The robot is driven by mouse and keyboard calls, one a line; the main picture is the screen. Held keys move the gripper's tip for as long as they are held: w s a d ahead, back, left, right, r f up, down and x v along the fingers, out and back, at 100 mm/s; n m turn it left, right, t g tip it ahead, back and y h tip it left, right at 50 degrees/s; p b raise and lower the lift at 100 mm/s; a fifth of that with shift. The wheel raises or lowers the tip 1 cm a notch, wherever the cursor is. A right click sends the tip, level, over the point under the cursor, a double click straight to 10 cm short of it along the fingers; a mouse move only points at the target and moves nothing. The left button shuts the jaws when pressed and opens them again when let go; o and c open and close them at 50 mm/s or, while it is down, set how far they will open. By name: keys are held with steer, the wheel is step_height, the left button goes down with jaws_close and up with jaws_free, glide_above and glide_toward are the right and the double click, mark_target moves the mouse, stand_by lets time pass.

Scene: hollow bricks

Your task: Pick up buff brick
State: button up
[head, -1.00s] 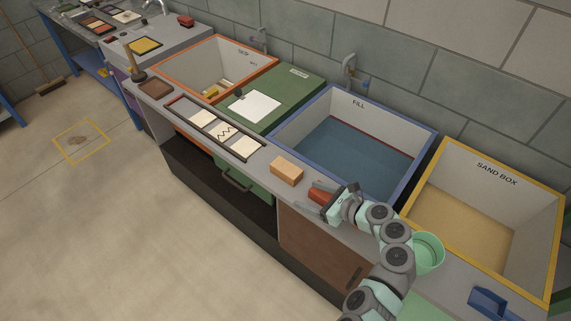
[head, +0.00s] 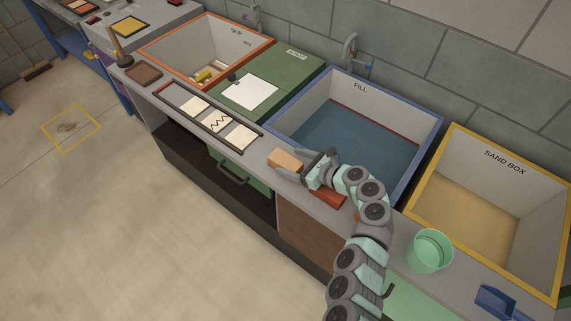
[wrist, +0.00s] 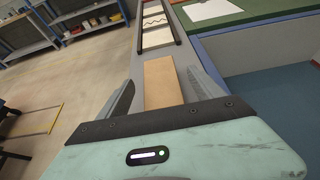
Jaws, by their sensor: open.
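The buff brick (head: 284,160) lies on the grey counter ledge in front of the blue-rimmed FILL basin. In the wrist view the buff brick (wrist: 161,82) lies lengthwise between my two fingers, with its near end close to the palm edge. My gripper (head: 303,163) is open at the brick's right end. In the wrist view my gripper (wrist: 162,95) has a finger on each side of the brick, with a visible gap on the right. Whether the left finger touches the brick is hard to tell.
A red brick (head: 327,197) lies on the ledge under my arm. A green bucket (head: 429,252) and a blue scoop-like object (head: 497,300) stand further right. A framed card tray (head: 210,118) lies left of the buff brick. The FILL basin (head: 397,101) is behind.

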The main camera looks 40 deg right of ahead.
mark_target(283, 159)
steer(key=shift+b+x, duration=0.6)
steer(key=shift+x, duration=1.75)
jaws_close()
